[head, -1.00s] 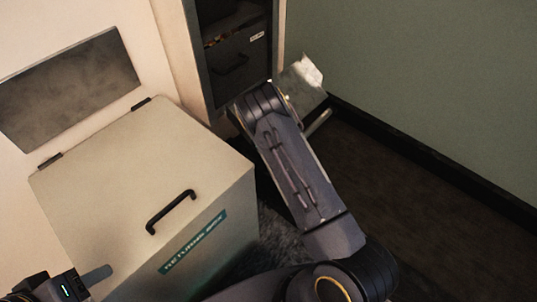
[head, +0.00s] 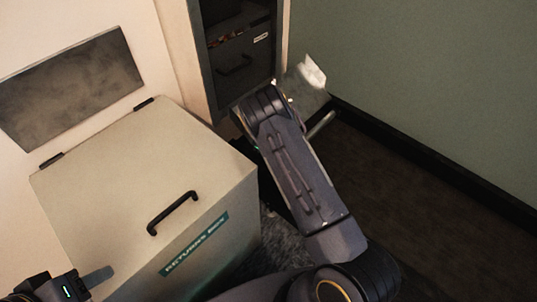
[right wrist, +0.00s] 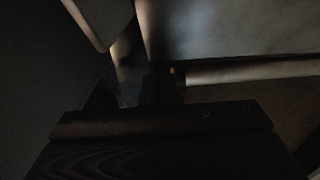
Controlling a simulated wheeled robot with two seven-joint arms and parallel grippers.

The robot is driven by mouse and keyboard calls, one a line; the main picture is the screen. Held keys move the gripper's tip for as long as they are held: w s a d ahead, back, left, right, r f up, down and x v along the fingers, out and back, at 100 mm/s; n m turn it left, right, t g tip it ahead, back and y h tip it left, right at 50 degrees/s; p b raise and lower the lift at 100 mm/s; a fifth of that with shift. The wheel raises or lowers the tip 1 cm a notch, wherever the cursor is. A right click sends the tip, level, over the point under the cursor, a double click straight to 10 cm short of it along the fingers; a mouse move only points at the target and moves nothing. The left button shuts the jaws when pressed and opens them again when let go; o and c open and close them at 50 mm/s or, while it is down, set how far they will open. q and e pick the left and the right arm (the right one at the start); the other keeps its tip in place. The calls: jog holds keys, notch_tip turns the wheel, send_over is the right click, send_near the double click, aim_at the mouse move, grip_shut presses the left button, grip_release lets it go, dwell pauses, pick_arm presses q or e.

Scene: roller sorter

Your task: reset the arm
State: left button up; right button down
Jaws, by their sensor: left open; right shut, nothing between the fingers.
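My right arm (head: 300,180) reaches up from the bottom across the middle of the head view, and its bent joint stands in front of the dark cabinet. Its gripper is hidden behind the arm there. In the right wrist view the right gripper (right wrist: 161,86) is a dark shape against pale panels, shut with nothing held. My left gripper (head: 97,276) is at the lower left corner of the head view, open and empty, in front of the returns box. Only part of its fingers shows.
The cream returns box (head: 110,175) has a closed lid with a black handle (head: 172,212). A dark cabinet (head: 235,70) with a drawer stands behind it. A green wall (head: 430,80) is at right, with bare dark floor (head: 400,200) before it.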

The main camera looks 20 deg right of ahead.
notch_tip(320, 180, up, 8)
jog(key=p, duration=0.1)
jog(key=shift+f+p, duration=0.2)
jog(key=shift+p, duration=0.2)
jog(key=shift+r, duration=0.1)
jog(key=s+a+r+n+t+y, duration=0.1)
jog(key=s+r+n+t+y, duration=0.1)
jog(key=s+r+n, duration=0.8)
jog(key=s+a+r+n+t+y, duration=0.1)
jog(key=s+r+n+y, duration=0.4)
jog(key=r, duration=0.8)
jog(key=s+a+r+n+t+h+p, duration=0.1)
jog(key=s+a+r+n+t+h, duration=0.15)
jog(key=s+n, duration=0.65)
jog(key=s+a+r+n+t+h, duration=0.15)
jog(key=s+a+n, duration=0.35)
jog(key=s, duration=0.6)
notch_tip(320, 180, up, 23)
jog(key=d+n+g+y+p, duration=0.1)
jog(key=p, duration=2.1)
jog(key=shift+f, duration=0.15)
